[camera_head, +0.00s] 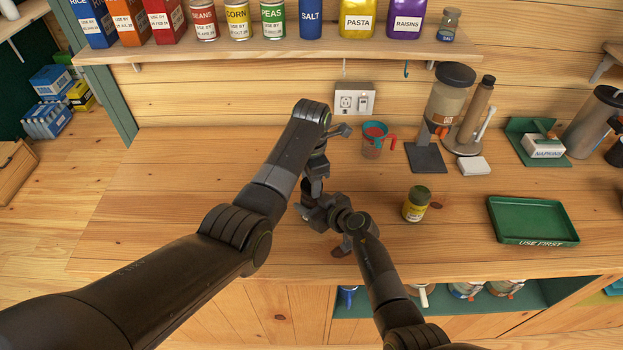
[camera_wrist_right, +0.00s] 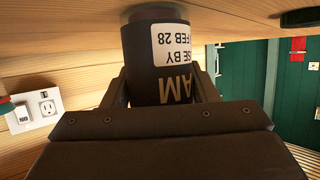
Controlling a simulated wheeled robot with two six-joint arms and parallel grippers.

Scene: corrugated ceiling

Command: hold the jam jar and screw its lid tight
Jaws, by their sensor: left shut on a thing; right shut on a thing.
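The jam jar (camera_wrist_right: 148,50) is dark, with a white use-by sticker and partly visible label letters. My right gripper (camera_wrist_right: 163,88) is shut on its body in the right wrist view. That view is upside down, with the counter at the top and the jar's base close to it; I cannot tell if they touch. In the head view my left gripper (camera_head: 314,178) points down from above, just over my right gripper (camera_head: 314,206), and is shut at the jar's top. The lid is hidden by the grippers, so its seating cannot be seen.
A yellow-labelled jar (camera_head: 415,206) stands right of my grippers on the counter (camera_head: 180,190). A measuring cup (camera_head: 374,147), a dispenser (camera_head: 447,100) and a green tray (camera_head: 530,212) are farther right or back. The counter's left side is clear. A shelf (camera_head: 270,50) holds groceries above.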

